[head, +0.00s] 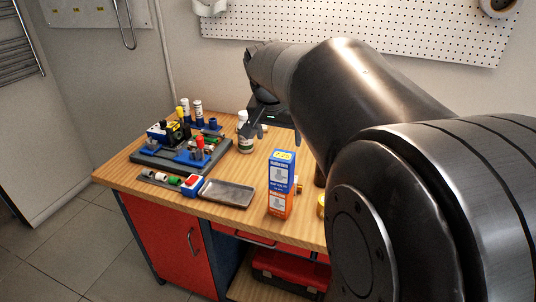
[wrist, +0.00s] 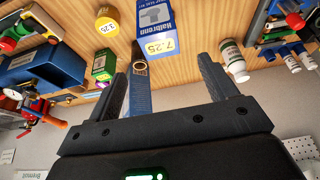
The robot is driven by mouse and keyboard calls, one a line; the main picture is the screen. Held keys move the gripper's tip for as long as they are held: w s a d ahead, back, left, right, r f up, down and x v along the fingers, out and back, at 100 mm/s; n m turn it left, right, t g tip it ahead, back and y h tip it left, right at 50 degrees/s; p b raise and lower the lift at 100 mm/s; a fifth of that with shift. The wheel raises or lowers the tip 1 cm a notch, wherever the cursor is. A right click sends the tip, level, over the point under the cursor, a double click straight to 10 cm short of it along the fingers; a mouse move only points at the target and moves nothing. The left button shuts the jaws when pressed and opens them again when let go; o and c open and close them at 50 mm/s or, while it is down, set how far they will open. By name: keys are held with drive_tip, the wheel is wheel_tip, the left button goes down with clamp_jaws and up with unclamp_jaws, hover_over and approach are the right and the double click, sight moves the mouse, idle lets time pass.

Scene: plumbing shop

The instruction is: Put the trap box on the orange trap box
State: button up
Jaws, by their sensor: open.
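The blue trap box (head: 282,170) stands upright on the orange trap box (head: 279,205) near the front of the bench, their sides roughly in line. In the wrist view the blue box (wrist: 158,22), with its yellow 7.25 label, is at the top centre; the orange box is not made out there. My gripper (wrist: 171,62) is open, with nothing held between its fingers, and apart from the blue box. In the head view the gripper (head: 276,132) is behind the boxes, partly hidden by my arm.
A metal tray (head: 228,194) lies left of the boxes. A dark board (head: 160,156) with tools and fittings and a white bottle (head: 245,142) stand farther back. In the wrist view a blue bin (wrist: 45,67) and a small green box (wrist: 104,66) are at left.

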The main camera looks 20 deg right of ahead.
drive_tip(key=s+a+f+n+t+y, duration=0.1)
drive_tip(key=s+a+f+n, duration=0.2)
drive_tip(key=s+a, duration=0.4)
drive_tip(key=s+a+f+n+t+y, duration=0.1)
drive_tip(key=s+a+f+n+y, duration=0.1)
drive_tip(key=s+a+f+n, duration=0.2)
drive_tip(key=s+a+n, duration=0.1)
drive_tip(key=s+a, duration=0.2)
drive_tip(key=s, duration=0.5)
drive_tip(key=shift+n, duration=0.4)
